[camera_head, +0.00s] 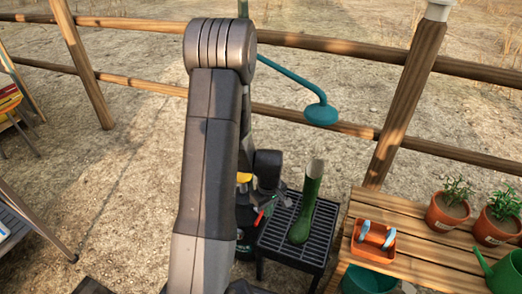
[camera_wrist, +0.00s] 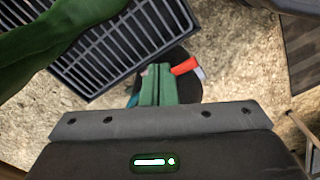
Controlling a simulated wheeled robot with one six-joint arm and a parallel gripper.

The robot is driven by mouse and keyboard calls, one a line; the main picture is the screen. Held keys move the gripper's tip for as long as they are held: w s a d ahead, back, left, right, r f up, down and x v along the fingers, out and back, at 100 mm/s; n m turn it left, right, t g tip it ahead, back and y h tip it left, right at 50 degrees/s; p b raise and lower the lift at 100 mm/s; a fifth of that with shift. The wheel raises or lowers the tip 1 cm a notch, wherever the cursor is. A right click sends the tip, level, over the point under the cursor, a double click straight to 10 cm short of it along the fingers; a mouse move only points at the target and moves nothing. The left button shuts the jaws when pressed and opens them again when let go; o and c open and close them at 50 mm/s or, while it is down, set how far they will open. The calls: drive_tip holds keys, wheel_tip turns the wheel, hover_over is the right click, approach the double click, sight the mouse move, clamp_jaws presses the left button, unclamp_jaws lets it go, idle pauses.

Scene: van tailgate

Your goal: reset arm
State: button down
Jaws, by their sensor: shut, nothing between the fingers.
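My arm rises through the middle of the head view, bends at the top and comes down behind its own near link. My gripper (camera_wrist: 156,84) shows in the wrist view with its two green fingers together and nothing between them. It points down past the edge of a black slatted rack (camera_wrist: 112,48). In the head view the arm's near link hides most of the gripper. A green boot (camera_head: 305,212) stands upright on the rack (camera_head: 283,240), to the right of my arm. Part of the boot (camera_wrist: 50,45) also shows in the wrist view's upper left corner.
A wooden bench (camera_head: 432,258) at right bears an orange caddy (camera_head: 373,241), potted plants (camera_head: 447,213) and a green watering can (camera_head: 504,272). A teal shower head (camera_head: 321,114) hangs near the fence rail (camera_head: 335,47). A red item (camera_wrist: 184,66) lies beyond my fingertips.

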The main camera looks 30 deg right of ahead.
drive_tip(key=f+b, duration=0.1)
drive_tip(key=f, duration=0.1)
drive_tip(key=f+b, duration=0.3)
drive_tip(key=f, duration=0.1)
drive_tip(key=shift+w+a+f+b, duration=0.3)
drive_tip(key=shift+f+b, duration=0.05)
drive_tip(key=shift+b, duration=0.05)
drive_tip(key=shift+s+d+r+p, duration=0.25)
drive_tip(key=shift+s+d, duration=0.15)
drive_tip(key=shift+d, duration=0.25)
drive_tip(key=shift+s+d+r+p, duration=0.2)
drive_tip(key=shift+s+d, duration=0.15)
drive_tip(key=shift+d, duration=0.25)
drive_tip(key=shift+s+d, duration=0.35)
drive_tip(key=shift+d, duration=0.15)
drive_tip(key=shift+w+a, duration=0.1)
drive_tip(key=shift+a, duration=0.05)
